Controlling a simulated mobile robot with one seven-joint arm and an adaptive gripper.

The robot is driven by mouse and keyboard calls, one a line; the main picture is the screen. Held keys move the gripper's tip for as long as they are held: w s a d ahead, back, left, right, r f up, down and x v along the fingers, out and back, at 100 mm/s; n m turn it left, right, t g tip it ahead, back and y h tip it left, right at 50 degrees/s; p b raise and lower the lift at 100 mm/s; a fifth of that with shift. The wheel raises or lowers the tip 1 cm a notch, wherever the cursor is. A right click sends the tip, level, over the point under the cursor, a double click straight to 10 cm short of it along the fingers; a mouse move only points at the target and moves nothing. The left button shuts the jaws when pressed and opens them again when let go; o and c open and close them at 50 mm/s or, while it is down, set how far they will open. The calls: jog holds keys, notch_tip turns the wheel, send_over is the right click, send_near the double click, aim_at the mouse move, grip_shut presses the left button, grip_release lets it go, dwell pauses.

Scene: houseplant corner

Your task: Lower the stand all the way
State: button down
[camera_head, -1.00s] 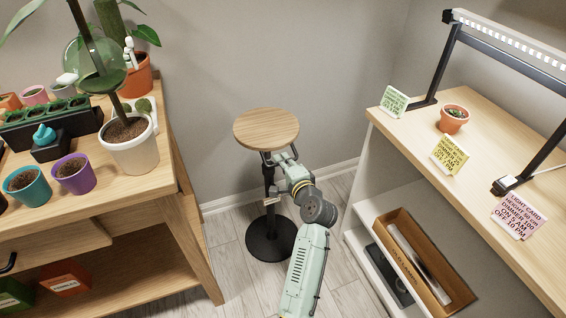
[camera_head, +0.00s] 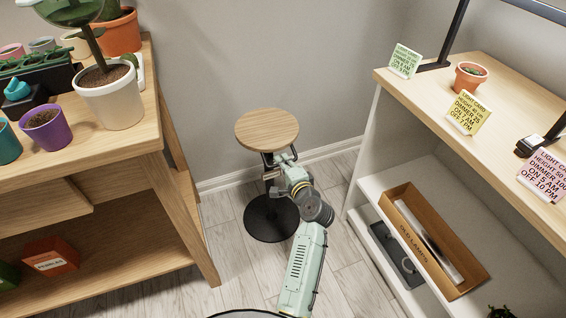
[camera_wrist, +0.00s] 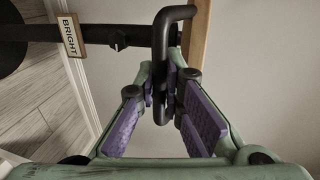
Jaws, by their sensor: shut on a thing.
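The stand has a round wooden top (camera_head: 267,129), a dark post and a round black base (camera_head: 268,221) on the floor. In the wrist view a bent black handle (camera_wrist: 159,42) comes out from beside the wooden top's edge (camera_wrist: 198,35). My gripper (camera_wrist: 166,92) has its purple-padded fingers closed around this handle. In the head view my gripper (camera_head: 279,160) is just under the top's front right edge, and its fingertips are hard to make out. A tag reading "BRIGHT" (camera_wrist: 72,35) hangs at the dark post (camera_wrist: 110,34) in the wrist view.
A wooden plant bench (camera_head: 140,140) stands left with potted plants on it. Bare floor (camera_head: 235,265) lies around the stand's base; the wall is behind.

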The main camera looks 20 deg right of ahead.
jog(key=c, duration=1.7)
grip_release()
jog(key=shift+r, duration=0.1)
jog(key=v, duration=1.2)
jog(key=shift+s, duration=0.1)
